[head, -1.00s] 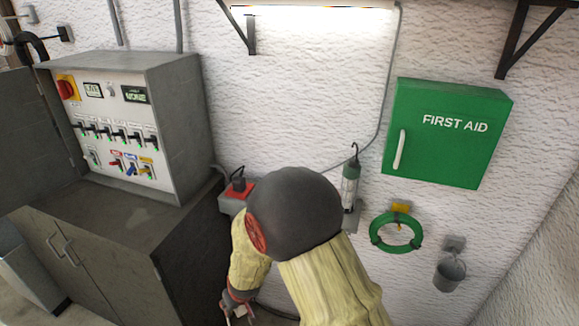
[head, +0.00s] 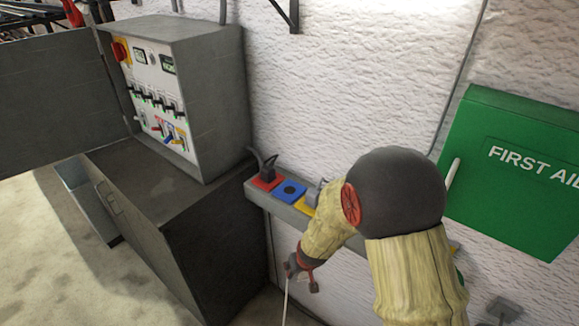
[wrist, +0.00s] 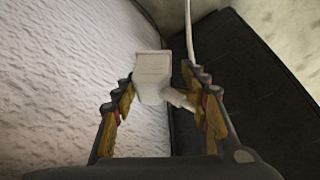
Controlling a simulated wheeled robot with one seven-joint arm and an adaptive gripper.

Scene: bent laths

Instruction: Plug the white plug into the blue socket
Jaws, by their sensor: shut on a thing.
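The white plug (wrist: 152,72) is held between the fingers of my gripper (wrist: 158,84) in the wrist view. A white cord (wrist: 189,30) runs up beside it, and a pale stub sticks out toward the right finger. In the head view my gripper (head: 302,282) hangs below and in front of the socket strip, with the cord (head: 286,305) trailing down; the plug itself cannot be made out there. The blue socket (head: 290,190) is empty, on the strip between the red and yellow sockets, above and left of my gripper.
A black plug (head: 268,171) sits in the red socket (head: 262,184). A grey plug (head: 313,194) is at the yellow socket (head: 302,206), close to my arm. The dark cabinet (head: 215,235) stands left of the strip (head: 257,196). A green first aid box (head: 510,170) hangs on the right.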

